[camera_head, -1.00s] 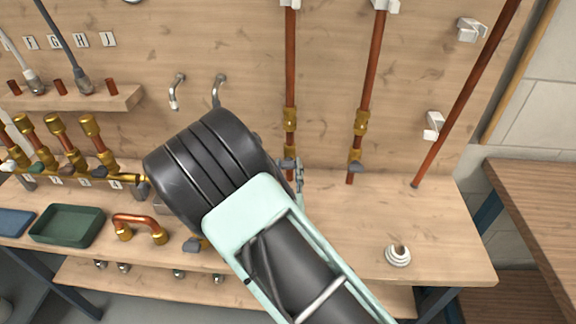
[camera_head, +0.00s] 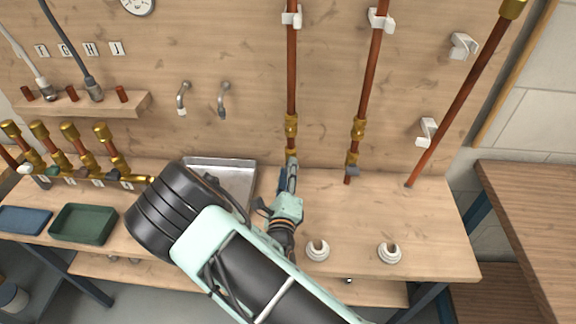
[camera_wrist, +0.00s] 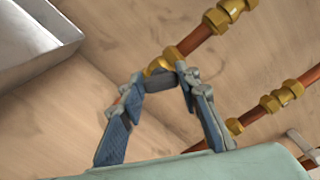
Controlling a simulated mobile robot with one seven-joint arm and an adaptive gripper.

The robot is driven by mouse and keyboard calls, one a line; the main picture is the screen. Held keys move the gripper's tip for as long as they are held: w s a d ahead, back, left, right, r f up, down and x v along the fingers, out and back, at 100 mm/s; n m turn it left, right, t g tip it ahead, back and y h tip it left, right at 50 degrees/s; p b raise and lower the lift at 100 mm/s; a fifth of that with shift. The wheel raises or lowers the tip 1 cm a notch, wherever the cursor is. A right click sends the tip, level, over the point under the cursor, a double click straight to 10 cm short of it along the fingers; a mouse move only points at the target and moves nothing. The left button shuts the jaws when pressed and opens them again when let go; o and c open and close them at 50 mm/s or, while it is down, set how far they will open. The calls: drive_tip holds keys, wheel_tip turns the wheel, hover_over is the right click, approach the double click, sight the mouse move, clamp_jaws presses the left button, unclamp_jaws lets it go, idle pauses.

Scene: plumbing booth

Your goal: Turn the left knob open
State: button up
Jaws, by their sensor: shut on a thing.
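The left vertical copper pipe (camera_head: 292,70) carries a brass valve (camera_head: 291,128) near its lower end. My gripper (camera_head: 291,163) is at the foot of this valve, shut on the left knob, which is mostly hidden by the fingers. In the wrist view my gripper (camera_wrist: 161,76) has its blue-grey fingers on both sides of the brass valve end (camera_wrist: 160,64). The exact angle of the knob cannot be told. The right pipe (camera_head: 370,80) has a similar valve with a grey knob (camera_head: 352,170), apart from my gripper.
A grey metal tray (camera_head: 235,170) lies left of my gripper, partly behind my arm. Two white round pieces (camera_head: 318,250) (camera_head: 389,253) stand on the bench at the front right. A slanted copper pipe (camera_head: 465,100) rises at the right. A green tray (camera_head: 82,224) is at the left.

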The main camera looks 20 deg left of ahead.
drive_tip(key=n+p, duration=0.2)
drive_tip(key=n, duration=0.3)
drive_tip(key=shift+f+p, duration=0.1)
drive_tip(key=shift+p, duration=0.2)
drive_tip(key=shift+n, duration=0.3)
drive_tip(key=o, duration=1.2)
drive_tip(key=shift+c, duration=0.2)
drive_tip(key=v, duration=1.2)
